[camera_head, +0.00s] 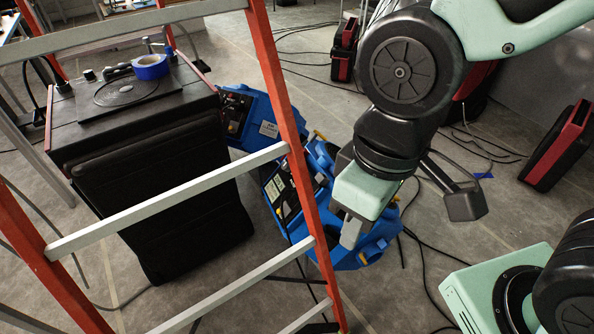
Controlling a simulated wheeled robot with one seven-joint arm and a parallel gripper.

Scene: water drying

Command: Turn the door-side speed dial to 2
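Two blue machines stand on the floor behind the ladder: a rear one (232,120) and a front one (372,252). Dark control panels with labels and small knobs show on both, including the front panel (277,188). The door-side speed dial cannot be picked out, and its setting is too small to read. The orange ladder rail crosses in front of the machines. My gripper (352,232), a pale green hand with a grey finger, points down over the right part of the front machine. I cannot tell whether it touches it, and its finger gap is hidden.
An orange ladder (295,150) with grey rungs fills the left foreground. Beyond it stands a black cabinet (150,140) with blue tape (150,67) on top. Black cables (425,265) lie on the floor. Red-and-black cases (558,145) stand at right.

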